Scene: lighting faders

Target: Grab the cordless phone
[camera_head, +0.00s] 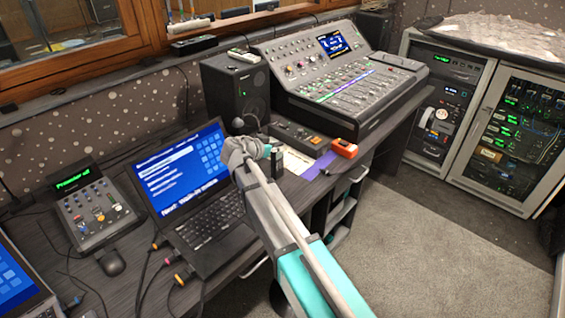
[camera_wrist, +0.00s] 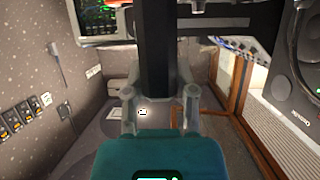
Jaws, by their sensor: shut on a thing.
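My gripper (camera_head: 243,150) reaches over the desk between the laptop and the black speaker. In the wrist view my gripper (camera_wrist: 160,100) has its two grey fingers on either side of a long dark upright thing (camera_wrist: 158,45), and is shut on it. I cannot tell for sure whether this is the cordless phone; no buttons or screen show on it. The head view does not show clearly what is between the fingers. A small pale handset-like thing with a greenish patch (camera_head: 243,55) lies on top of the speaker, apart from my gripper.
An open laptop (camera_head: 185,175) stands left of my arm, a small fader desk (camera_head: 94,208) further left. The speaker (camera_head: 236,88) and large mixing console (camera_head: 340,85) stand behind. An orange box (camera_head: 344,148) lies near the desk's edge. Carpet (camera_head: 430,230) is clear on the right.

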